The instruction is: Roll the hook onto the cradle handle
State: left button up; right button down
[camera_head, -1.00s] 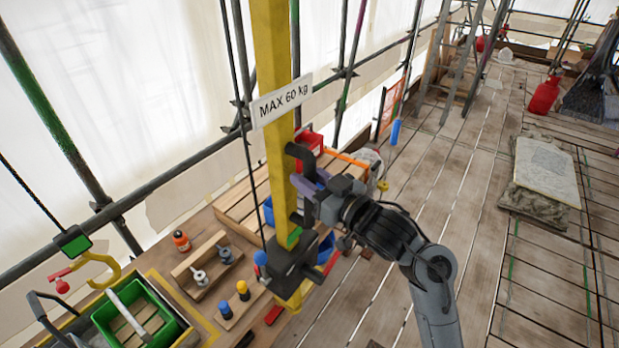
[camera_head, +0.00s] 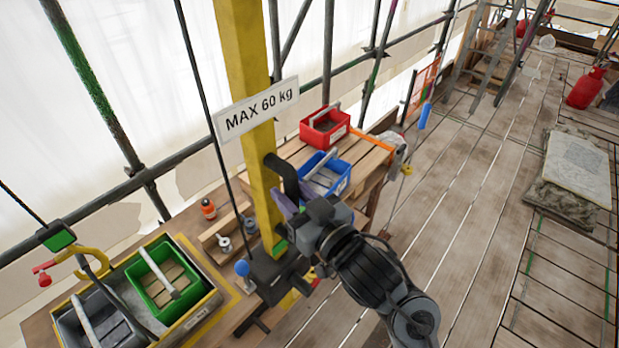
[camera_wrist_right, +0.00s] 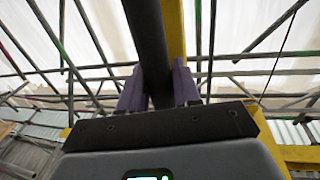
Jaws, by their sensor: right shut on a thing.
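The yellow hook (camera_head: 97,256) with a red latch hangs under a dark block with a green face (camera_head: 58,237) at the left of the head view. The cradle, a tray with a yellow rim (camera_head: 207,318), lies below it. A dark bar that looks like the cradle handle (camera_head: 122,311) rises close to the hook and overlaps it in the picture. I cannot tell whether they touch. My right gripper (camera_head: 289,200) is shut on a dark grip bar (camera_head: 279,166) on the yellow post (camera_head: 245,65). The wrist view shows the bar (camera_wrist_right: 148,45) between its purple fingers. My left gripper is not in view.
The cradle holds a green crate (camera_head: 153,289) and a grey crate (camera_head: 72,323). Blue (camera_head: 343,186) and red (camera_head: 341,134) crates stand on the wooden bench.

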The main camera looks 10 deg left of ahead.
jog(key=c, duration=0.9)
grip_release()
jog(key=shift+c, duration=0.2)
jog(key=v, duration=1.1)
jog(key=shift+b, duration=0.35)
jog(key=shift+a, duration=0.15)
